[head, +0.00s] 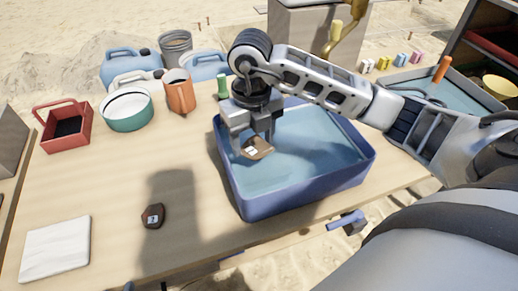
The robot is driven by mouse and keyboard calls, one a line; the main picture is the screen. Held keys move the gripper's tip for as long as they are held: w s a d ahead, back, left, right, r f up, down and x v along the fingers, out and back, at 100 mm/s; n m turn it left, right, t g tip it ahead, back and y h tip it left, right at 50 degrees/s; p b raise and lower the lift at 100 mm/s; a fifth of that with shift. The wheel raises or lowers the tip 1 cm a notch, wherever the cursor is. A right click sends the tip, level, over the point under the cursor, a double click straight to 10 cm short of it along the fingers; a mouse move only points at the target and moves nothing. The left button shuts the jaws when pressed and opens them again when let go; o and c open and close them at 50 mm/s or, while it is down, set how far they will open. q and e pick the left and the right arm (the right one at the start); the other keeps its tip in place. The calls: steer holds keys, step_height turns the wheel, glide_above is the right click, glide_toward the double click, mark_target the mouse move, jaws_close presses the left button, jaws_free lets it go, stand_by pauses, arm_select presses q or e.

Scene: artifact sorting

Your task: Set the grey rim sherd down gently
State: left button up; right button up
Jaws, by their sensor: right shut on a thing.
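My right gripper (257,134) reaches in from the right and points down over the left part of a blue tub (300,203). It is shut on a brownish-grey sherd (259,149) with a small white label. I take this for the grey rim sherd, though its colour looks brownish here. The sherd shows below the fingers, over the blue water in the tub; whether it touches the water I cannot tell. A dark brown sherd (153,216) with a label lies on the table left of the tub. My left gripper is not in view.
A folded white cloth (56,250) lies front left on the table (100,185). A red carrier (66,127), a green-rimmed bowl (127,110), an orange container (179,92) and a blue can (128,65) stand behind. The table between cloth and tub is mostly clear.

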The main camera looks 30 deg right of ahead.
mark_target(259, 138)
steer(key=d+f, duration=0.1)
steer(key=w+f, duration=0.1)
steer(key=d+f, duration=0.1)
steer(key=shift+w+d+f, duration=0.35)
steer(key=shift+w+f, duration=0.05)
step_height(259, 138, down, 3)
steer(key=shift+f, duration=0.1)
steer(key=shift+f, duration=0.2)
steer(key=o, duration=1)
steer(key=shift+r, duration=0.1)
